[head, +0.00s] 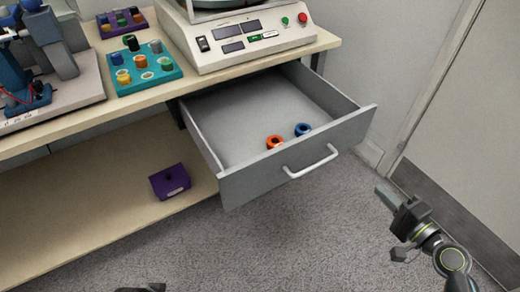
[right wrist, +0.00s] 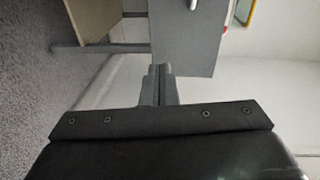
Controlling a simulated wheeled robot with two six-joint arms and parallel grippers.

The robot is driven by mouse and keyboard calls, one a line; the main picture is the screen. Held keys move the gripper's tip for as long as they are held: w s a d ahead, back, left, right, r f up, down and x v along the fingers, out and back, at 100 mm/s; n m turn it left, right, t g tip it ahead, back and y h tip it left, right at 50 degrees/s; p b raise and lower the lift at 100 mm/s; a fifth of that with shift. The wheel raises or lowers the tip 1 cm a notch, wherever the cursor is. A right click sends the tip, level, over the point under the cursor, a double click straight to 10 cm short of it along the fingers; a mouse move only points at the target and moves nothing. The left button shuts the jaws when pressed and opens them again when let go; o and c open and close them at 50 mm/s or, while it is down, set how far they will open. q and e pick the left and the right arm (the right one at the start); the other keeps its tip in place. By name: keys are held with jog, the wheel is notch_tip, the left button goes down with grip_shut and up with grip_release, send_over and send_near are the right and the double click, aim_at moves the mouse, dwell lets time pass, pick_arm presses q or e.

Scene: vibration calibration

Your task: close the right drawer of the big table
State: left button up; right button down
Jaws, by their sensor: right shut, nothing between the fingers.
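The right drawer (head: 290,160) of the big table (head: 85,130) is pulled far out, its grey front facing me with a white handle (head: 311,163). An orange ring (head: 275,142) and a blue ring (head: 302,129) lie inside it near the front. My right gripper (head: 382,191) is shut and empty, to the right of the drawer front and apart from it. In the right wrist view its fingers (right wrist: 161,84) point toward a grey panel (right wrist: 185,45), seemingly the drawer front. A dark tip at the bottom edge (head: 140,289) is probably my left gripper; its jaws cannot be made out.
A white machine (head: 250,40) with buttons stands on the tabletop above the drawer. A teal tray (head: 145,68) and a purple tray (head: 122,22) hold coloured pieces. A purple box (head: 170,181) lies on the lower shelf. A wall and door (head: 470,130) bound the right side; carpet in front is clear.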

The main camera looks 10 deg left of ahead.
notch_tip(320, 180, up, 3)
jog(key=a+y+b, duration=0.1)
jog(key=a+y, duration=0.1)
send_near(334, 144)
jog(key=x, duration=0.6)
jog(key=shift+s+r, duration=0.1)
jog(key=shift+r, duration=0.05)
pick_arm(q)
jog(key=shift+d, duration=0.4)
pick_arm(e)
jog(key=shift+w+a, duration=0.35)
